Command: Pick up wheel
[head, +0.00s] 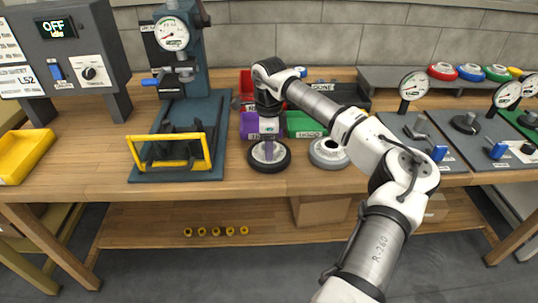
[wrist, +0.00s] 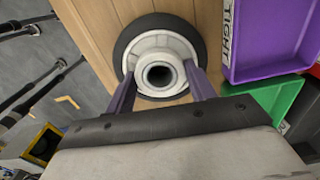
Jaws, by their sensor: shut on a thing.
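The wheel (head: 269,161) has a black tyre and a pale grey hub, and is at the front of the wooden bench in the head view. My gripper (head: 268,150) is directly above it, pointing down. In the wrist view the wheel (wrist: 140,38) lies between my two purple fingers, with its round hub opening facing the camera. My gripper (wrist: 158,80) is shut on the wheel's raised hub. Whether the wheel touches the bench top cannot be told.
Purple (head: 247,124) and green (head: 303,124) bins stand behind the wheel. A press with a yellow guard (head: 171,166) is on the left. Gauge fixtures (head: 425,135) stand on the right. A yellow tray (head: 24,154) is far left. Bare bench (head: 235,182) lies in front.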

